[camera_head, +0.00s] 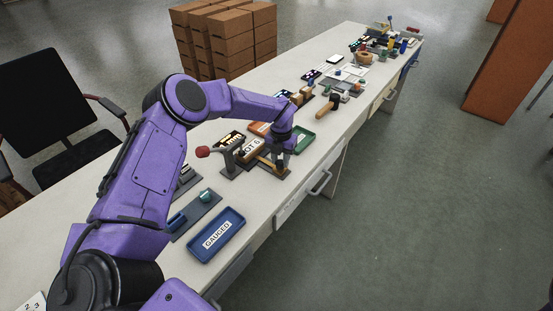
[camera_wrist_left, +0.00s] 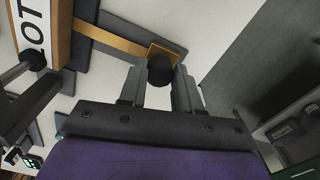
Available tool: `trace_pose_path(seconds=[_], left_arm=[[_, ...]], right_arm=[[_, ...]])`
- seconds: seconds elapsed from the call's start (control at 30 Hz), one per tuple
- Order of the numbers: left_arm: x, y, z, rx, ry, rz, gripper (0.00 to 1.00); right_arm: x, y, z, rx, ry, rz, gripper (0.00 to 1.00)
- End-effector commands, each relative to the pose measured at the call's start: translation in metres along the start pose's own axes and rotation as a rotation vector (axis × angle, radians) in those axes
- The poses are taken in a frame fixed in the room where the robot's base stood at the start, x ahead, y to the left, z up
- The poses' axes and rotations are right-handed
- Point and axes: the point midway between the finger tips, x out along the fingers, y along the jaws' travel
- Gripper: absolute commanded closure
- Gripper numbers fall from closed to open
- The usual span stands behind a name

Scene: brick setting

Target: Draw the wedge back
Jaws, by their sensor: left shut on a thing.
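The wedge is a flat brass-coloured strip (camera_wrist_left: 112,38) with a black round knob (camera_wrist_left: 160,72) at its end, seen in the left wrist view. Its other end runs into a dark grey fixture beside a wood-toned block with a white label (camera_wrist_left: 38,25). My left gripper (camera_wrist_left: 158,82) has its two fingers on either side of the knob and is shut on it. In the head view the brass strip (camera_head: 266,162) shows beside my left gripper (camera_head: 277,168), low over the bench by its front edge. My right gripper is not in view.
The fixture has a red-knobbed lever (camera_head: 204,152). A blue tray (camera_head: 238,219) marked GAUGED lies at the near end of the bench (camera_head: 271,207). A green tray (camera_head: 307,136) and an orange tray (camera_head: 257,127) lie beyond. A hammer-like tool (camera_head: 327,107) and several small items stand farther off.

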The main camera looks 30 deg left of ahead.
Motion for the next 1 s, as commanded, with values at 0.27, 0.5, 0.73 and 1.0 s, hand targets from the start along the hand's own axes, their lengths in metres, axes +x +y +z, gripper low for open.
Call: trace_pose_path(seconds=[0.27,0.5,0.73,1.0], left_arm=[[0.000,-0.004,-0.001,0.002,0.006,-0.005,0.42],[-0.001,-0.002,-0.001,0.000,0.004,-0.004,0.42],[-0.038,-0.003,0.000,0.001,-0.001,-0.006,0.42],[-0.095,-0.004,-0.001,0.000,0.003,-0.004,0.42]], right_arm=[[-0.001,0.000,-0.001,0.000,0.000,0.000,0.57],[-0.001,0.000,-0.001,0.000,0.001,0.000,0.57],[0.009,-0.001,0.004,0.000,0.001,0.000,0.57],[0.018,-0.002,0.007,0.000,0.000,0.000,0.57]])
